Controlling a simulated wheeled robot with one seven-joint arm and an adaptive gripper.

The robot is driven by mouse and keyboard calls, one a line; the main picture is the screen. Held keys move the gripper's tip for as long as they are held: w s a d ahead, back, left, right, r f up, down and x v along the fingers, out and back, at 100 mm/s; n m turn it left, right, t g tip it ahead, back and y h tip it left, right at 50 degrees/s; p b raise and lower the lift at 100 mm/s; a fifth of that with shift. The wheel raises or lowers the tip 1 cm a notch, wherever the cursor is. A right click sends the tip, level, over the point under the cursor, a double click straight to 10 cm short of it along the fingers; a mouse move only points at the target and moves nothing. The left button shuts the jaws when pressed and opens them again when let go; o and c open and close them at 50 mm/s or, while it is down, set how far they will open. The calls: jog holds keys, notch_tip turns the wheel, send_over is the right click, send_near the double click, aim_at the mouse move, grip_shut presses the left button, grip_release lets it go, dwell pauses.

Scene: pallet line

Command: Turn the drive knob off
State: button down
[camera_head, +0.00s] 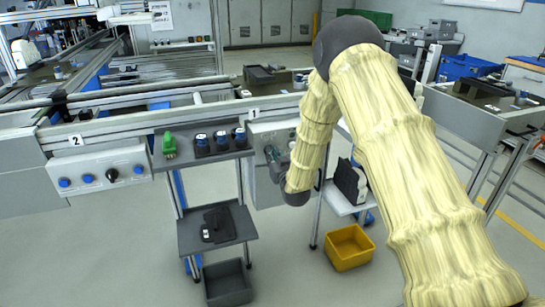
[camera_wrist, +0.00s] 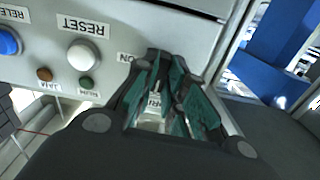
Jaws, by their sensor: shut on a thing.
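The control panel (camera_wrist: 120,55) with the drive knob fills the upper part of the wrist view. It also shows in the head view (camera_head: 262,192), below the label 1. My gripper (camera_wrist: 168,95) is at the panel's right part, its green-lined fingers shut on the drive knob. The fingers hide the knob, so its angle cannot be read. Part of the drive label shows between the fingers, and an ON label sits just left of them. In the head view my gripper (camera_head: 274,158) is against the panel front, partly hidden by my covered arm.
Left of my gripper are a white RESET button (camera_wrist: 81,56), a blue button (camera_wrist: 8,42), and small brown and green lamps. Panel 2 (camera_head: 100,178) is further left. A grey cart (camera_head: 215,233) and a yellow bin (camera_head: 349,247) stand near the panel.

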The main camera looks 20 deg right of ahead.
jog(key=shift+n, duration=0.5)
jog(key=c, duration=1.5)
grip_release()
jog(key=s, duration=1.2)
jog(key=shift+d, duration=0.2)
